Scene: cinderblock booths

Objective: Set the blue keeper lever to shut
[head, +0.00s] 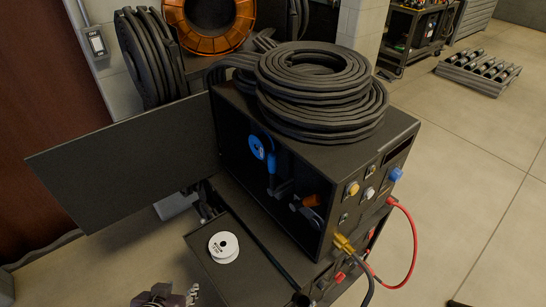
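The blue keeper lever (262,148) is inside the open front of a black cabinet (232,125), on the left part of its dark interior. It has a rounded blue head with a blue arm running down from it, tilted slightly right toward a dark fitting. Whether it is latched cannot be told. My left gripper (176,297) is at the bottom edge, well below and left of the lever, partly cut off and touching nothing visible. Its finger gap is unclear. My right gripper is not recognisable in view.
The cabinet's door panel (125,165) stands swung open to the left. Black hose coils (318,75) lie on top. An orange-handled part (311,201) is inside, lower right. A white spool (223,247) sits on the lower surface. A red cable (414,240) loops off the right side.

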